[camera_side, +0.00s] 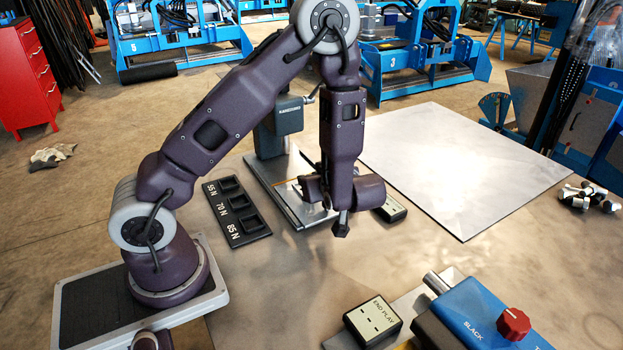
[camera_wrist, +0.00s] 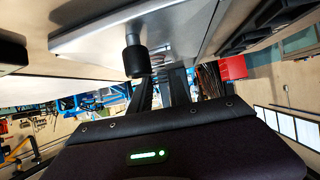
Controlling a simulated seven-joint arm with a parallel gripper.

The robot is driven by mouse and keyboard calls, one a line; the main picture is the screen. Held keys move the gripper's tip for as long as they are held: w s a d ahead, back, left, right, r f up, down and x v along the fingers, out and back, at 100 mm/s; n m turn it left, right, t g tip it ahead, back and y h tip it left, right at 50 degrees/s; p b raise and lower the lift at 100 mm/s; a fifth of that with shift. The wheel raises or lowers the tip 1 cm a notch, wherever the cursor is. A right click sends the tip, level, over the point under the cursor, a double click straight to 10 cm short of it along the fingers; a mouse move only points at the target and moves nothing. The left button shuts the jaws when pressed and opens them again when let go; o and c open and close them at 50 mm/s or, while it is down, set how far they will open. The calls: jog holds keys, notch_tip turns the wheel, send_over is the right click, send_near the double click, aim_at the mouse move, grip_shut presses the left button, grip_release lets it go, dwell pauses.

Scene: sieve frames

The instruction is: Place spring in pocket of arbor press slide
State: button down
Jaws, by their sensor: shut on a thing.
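The arbor press (camera_side: 280,120) is a grey-blue column at the rear of the table. Its pale metal slide (camera_side: 285,190) runs forward from it. A black knob (camera_side: 341,230) on a short silver stem is at the slide's front end; it also shows large in the wrist view (camera_wrist: 137,62). My gripper (camera_side: 335,208) is at this front end, and its dark fingers (camera_wrist: 163,85) appear shut on the knob, though their contact is partly hidden. I cannot make out a spring or the slide's pocket.
A small labelled block (camera_side: 392,209) sits right of my gripper. A large pale plate (camera_side: 460,165) lies to the right. An END PLAY block (camera_side: 373,319) and a blue fixture with a red knob (camera_side: 513,323) stand at the front. Table between them and my gripper is clear.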

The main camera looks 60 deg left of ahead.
jog(key=shift+f, duration=0.1)
jog(key=c, duration=1.2)
grip_release()
jog(key=shift+c, duration=0.2)
